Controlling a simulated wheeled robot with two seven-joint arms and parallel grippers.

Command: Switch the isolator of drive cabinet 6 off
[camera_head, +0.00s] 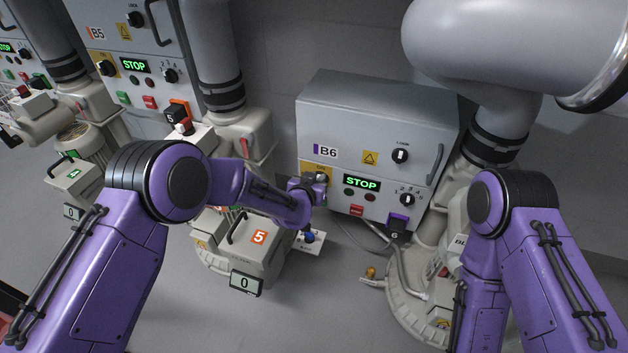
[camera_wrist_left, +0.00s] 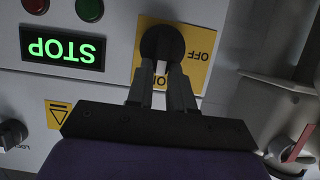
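Drive cabinet 6 (camera_head: 375,125) is the grey box marked B6, in the middle of the head view. Its lit green STOP display (camera_head: 361,183) also shows upside down in the left wrist view (camera_wrist_left: 62,49). The isolator knob (camera_wrist_left: 160,42) is black, on a yellow plate (camera_wrist_left: 200,38) lettered ON and OFF. The knob's white mark points at the ON lettering. My left gripper (camera_wrist_left: 162,70) is at the knob, its fingers close together on either side of the white-marked grip; they look shut on it. In the head view my left gripper (camera_head: 321,184) hides most of the isolator. My right gripper is out of view.
Beside the isolator are a LOCK switch (camera_head: 400,155), a selector (camera_head: 407,199) and push buttons. Cabinet B5 (camera_head: 125,45) stands left. A blower marked 5 (camera_head: 259,238) sits below my left forearm. A large grey pipe (camera_head: 500,110) is at right.

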